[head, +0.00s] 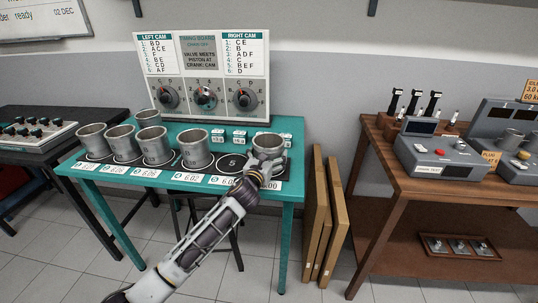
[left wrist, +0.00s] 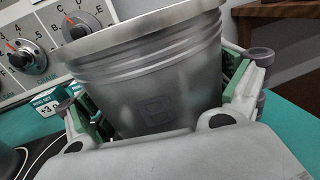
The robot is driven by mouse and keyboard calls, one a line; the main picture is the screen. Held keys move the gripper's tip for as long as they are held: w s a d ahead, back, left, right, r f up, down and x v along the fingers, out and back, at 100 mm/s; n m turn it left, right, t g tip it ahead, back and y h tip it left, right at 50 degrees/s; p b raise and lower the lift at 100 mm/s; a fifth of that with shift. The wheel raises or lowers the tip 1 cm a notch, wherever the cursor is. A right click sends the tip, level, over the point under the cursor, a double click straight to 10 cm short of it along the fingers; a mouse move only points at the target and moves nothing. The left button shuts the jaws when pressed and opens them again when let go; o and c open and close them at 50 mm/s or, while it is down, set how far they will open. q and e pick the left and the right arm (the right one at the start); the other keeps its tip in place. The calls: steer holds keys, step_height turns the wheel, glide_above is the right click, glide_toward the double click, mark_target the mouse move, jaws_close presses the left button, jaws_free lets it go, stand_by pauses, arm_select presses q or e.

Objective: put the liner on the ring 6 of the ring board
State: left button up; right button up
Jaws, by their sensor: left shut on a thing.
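My left gripper (head: 264,165) is shut on a grey metal liner (head: 268,142) at the right end of the black ring board (head: 217,170). Ring 5 (head: 234,162) is bare, just left of the held liner. Ring 6 is hidden behind the liner and gripper, so I cannot tell whether the liner touches it. My right gripper is not in view.
Several other liners stand along the left of the board, one of them (head: 194,148) beside ring 5. The timing board (head: 204,75) rises at the back of the teal table (head: 286,190). A brown bench (head: 440,170) is at right.

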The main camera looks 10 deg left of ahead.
arm_select(q)
steer(key=o, duration=1)
steer(key=shift+f, duration=0.1)
steer(key=shift+p+v, duration=0.55)
steer(key=shift+v, duration=4.65)
steer(key=shift+s+a, duration=0.2)
steer(key=shift+s, duration=0.65)
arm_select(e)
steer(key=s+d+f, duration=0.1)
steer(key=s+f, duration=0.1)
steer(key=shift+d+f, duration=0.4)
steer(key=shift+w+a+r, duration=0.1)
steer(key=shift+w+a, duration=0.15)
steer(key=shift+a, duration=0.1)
